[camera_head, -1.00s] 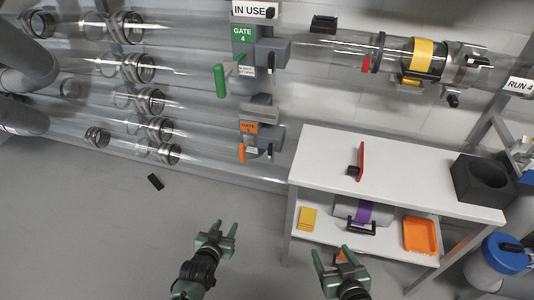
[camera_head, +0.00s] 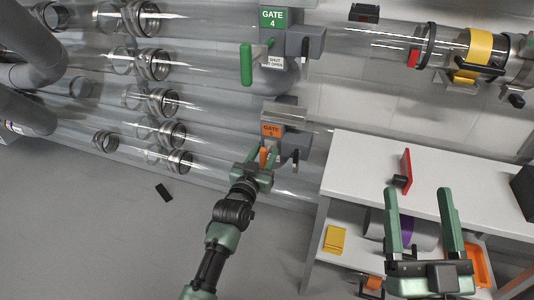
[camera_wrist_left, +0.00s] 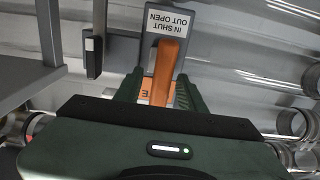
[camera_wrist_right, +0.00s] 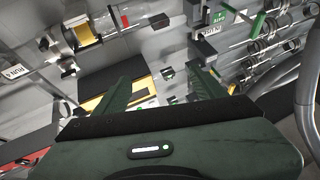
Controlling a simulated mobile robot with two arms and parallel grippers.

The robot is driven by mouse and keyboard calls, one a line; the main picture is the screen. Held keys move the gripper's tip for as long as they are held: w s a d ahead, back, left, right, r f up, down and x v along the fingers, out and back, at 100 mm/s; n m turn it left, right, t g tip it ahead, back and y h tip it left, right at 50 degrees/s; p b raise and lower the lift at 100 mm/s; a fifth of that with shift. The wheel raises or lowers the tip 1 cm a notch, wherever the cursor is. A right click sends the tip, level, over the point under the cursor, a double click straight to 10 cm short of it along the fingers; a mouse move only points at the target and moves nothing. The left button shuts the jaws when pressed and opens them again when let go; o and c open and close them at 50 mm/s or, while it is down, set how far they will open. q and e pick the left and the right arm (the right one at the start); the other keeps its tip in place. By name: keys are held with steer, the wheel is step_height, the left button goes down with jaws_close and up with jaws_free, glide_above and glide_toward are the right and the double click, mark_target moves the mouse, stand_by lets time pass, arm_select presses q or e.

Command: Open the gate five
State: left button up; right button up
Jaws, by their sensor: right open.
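Gate five has an orange label (camera_head: 271,130) on a grey housing (camera_head: 288,114) on a clear tube, below gate four. Its orange handle (camera_wrist_left: 167,65) hangs under the label, in front of a plate reading "IN SHUT, OUT OPEN" in the left wrist view. My left gripper (camera_head: 262,162) is at this handle, with one finger on each side. The fingers are closer together than my right gripper's, but I cannot tell whether both press on the handle. My right gripper (camera_head: 424,200) is open and empty in front of the white bench.
Gate four's green handle (camera_head: 246,64) is just above gate five. A black block (camera_head: 164,193) lies on the otherwise clear floor at left.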

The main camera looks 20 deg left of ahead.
arm_select(q)
steer(key=shift+w, duration=1.05)
arm_select(e)
steer(key=shift+s+d+r+t, duration=0.1)
steer(key=shift+s+r+t, duration=0.4)
steer(key=shift+r, duration=0.25)
steer(key=shift+s+r+t, duration=0.5)
steer(key=shift+r, duration=0.2)
arm_select(q)
jaws_close()
